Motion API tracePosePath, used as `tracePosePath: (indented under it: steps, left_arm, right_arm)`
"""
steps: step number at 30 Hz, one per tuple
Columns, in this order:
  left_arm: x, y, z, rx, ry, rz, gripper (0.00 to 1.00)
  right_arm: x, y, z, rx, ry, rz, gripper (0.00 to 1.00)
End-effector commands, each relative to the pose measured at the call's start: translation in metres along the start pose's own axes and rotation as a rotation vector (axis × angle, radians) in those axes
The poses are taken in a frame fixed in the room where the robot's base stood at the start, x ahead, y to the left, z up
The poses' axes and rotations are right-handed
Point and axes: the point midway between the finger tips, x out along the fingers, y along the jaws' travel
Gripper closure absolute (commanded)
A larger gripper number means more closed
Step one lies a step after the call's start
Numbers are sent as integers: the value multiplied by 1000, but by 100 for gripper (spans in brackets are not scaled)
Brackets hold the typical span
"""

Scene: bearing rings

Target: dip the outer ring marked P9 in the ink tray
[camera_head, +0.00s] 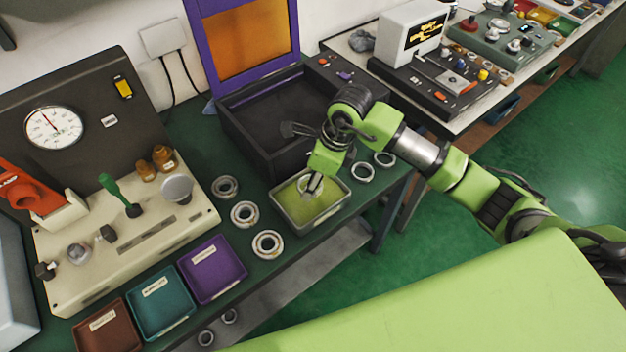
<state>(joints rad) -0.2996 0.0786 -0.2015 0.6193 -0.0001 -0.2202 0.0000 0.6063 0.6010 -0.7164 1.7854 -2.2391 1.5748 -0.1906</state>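The ink tray (277,205) is a shallow metal tray with yellow-green liquid, near the front edge of the dark green bench. My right gripper (312,187) comes in from the right and points down into the tray. Its fingers look shut on the wall of a pale metal ring (303,182), which is low in the tray, at or in the liquid. The fingers partly hide this ring, and no P9 mark can be read on it. My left gripper is not in view.
Several rings lie on the bench, including one left of the tray (245,213) and one in front (268,244). A purple-framed black box (235,125) stands behind. Purple (212,268), teal (160,301) and brown (106,326) bins sit front left.

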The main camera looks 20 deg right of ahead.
Motion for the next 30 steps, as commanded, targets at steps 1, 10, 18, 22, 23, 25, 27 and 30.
tracePosePath:
  steps: [1, 10, 18, 22, 23, 25, 27, 30]
  left_arm:
    - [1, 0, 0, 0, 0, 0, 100]
    - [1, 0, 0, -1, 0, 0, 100]
    - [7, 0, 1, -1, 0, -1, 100]
    - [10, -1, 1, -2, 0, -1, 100]
    - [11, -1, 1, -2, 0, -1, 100]
    - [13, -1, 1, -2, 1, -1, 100]
    - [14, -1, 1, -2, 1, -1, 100]
    - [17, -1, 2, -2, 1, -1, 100]
  right_arm:
    - [0, 0, 0, 0, -1, -1, 81]
    - [0, 0, 0, 0, -1, 0, 81]
    - [7, 0, -2, 0, -1, 0, 81]
    - [10, 0, -3, 0, -1, 0, 81]
    - [11, 0, -3, 0, -1, 0, 81]
    - [12, 0, -3, 0, -1, 0, 81]
    - [14, 0, -4, 0, -1, 0, 81]
    - [16, 0, -4, 0, -1, 0, 81]
